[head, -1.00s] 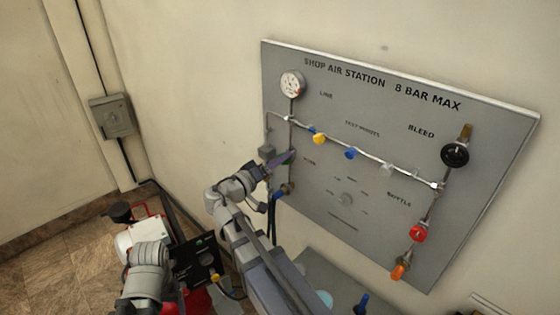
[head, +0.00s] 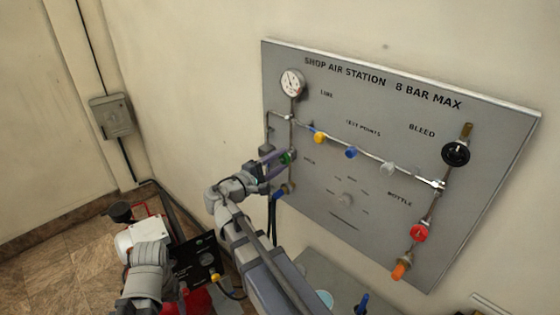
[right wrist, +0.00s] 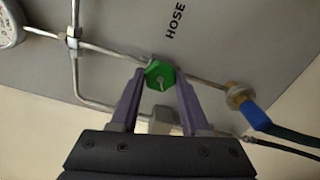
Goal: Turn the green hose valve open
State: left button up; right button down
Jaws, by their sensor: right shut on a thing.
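The green hose valve (head: 287,157) is a small green knob on the left part of the grey panel (head: 400,120), below the gauge. In the right wrist view the green knob (right wrist: 159,76) has a pale mark on its face. My right gripper (head: 280,157) reaches up to it, and its purple fingers (right wrist: 160,82) sit on both sides of the knob, shut on it. The word HOSE (right wrist: 175,20) is on the panel beside it. My left arm (head: 148,270) shows at the lower left, but its gripper cannot be made out.
The gauge (head: 292,83) sits above the valve. A blue hose fitting (head: 280,195) hangs just below it. Yellow (head: 319,137), blue (head: 351,152) and white (head: 387,168) test points, a black bleed knob (head: 455,154) and a red bottle valve (head: 418,232) lie to the right.

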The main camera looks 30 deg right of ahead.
jog(key=n, duration=0.6)
jog(key=shift+f, duration=0.15)
jog(key=n, duration=0.6)
jog(key=shift+s, duration=0.15)
dwell(0.4)
jog(key=shift+c, duration=1.9)
grip_release()
jog(key=v, duration=0.7)
jog(key=shift+a, duration=0.35)
jog(key=shift+s, duration=0.15)
